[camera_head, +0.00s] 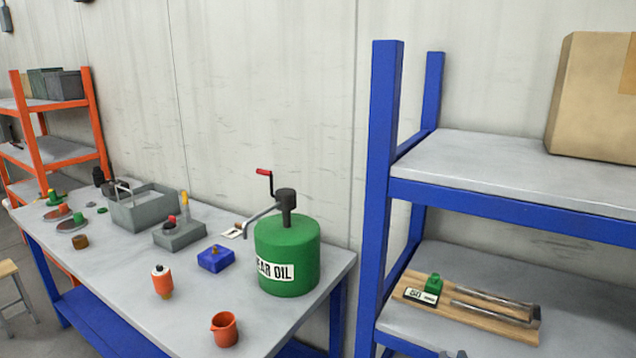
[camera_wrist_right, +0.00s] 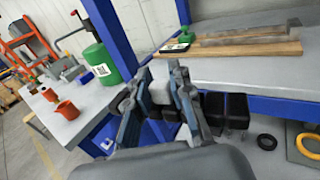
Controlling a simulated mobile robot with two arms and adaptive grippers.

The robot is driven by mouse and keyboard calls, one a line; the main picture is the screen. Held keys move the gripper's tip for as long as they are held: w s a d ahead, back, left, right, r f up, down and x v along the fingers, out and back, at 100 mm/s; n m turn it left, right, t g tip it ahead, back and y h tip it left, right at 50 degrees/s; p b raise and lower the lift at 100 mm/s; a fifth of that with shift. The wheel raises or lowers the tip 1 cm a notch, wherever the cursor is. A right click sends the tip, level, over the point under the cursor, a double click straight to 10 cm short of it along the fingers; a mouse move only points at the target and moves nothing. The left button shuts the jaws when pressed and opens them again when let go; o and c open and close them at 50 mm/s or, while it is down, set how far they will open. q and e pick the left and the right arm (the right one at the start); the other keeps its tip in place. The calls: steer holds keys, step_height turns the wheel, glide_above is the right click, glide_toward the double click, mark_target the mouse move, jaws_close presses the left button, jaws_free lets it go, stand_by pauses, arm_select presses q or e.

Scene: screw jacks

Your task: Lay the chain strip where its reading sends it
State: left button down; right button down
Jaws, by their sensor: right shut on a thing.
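A wooden board (camera_head: 410,292) lies on the lower level of the blue shelf unit. The board also shows in the wrist view (camera_wrist_right: 250,50), beyond my right gripper (camera_wrist_right: 165,90). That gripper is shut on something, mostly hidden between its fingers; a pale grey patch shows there. I cannot tell whether it is the chain strip. In the head view only a sliver of it shows at the bottom edge. My left gripper is not in view.
The left table (camera_head: 110,270) holds a green oil drum (camera_head: 287,262), an orange cup (camera_head: 224,329), an orange bottle (camera_head: 162,282), a blue block (camera_head: 215,259) and a grey bin (camera_head: 145,211). A blue post (camera_head: 378,180) stands between table and shelf. Black bins (camera_wrist_right: 237,110) sit below the shelf.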

steer(key=s+a+f, duration=0.1)
steer(key=s+a, duration=0.1)
steer(key=s, duration=0.4)
steer(key=s+a+f, duration=0.1)
steer(key=s+a, duration=0.2)
steer(key=s, duration=0.3)
steer(key=shift+f, duration=0.4)
steer(key=shift+a, duration=0.1)
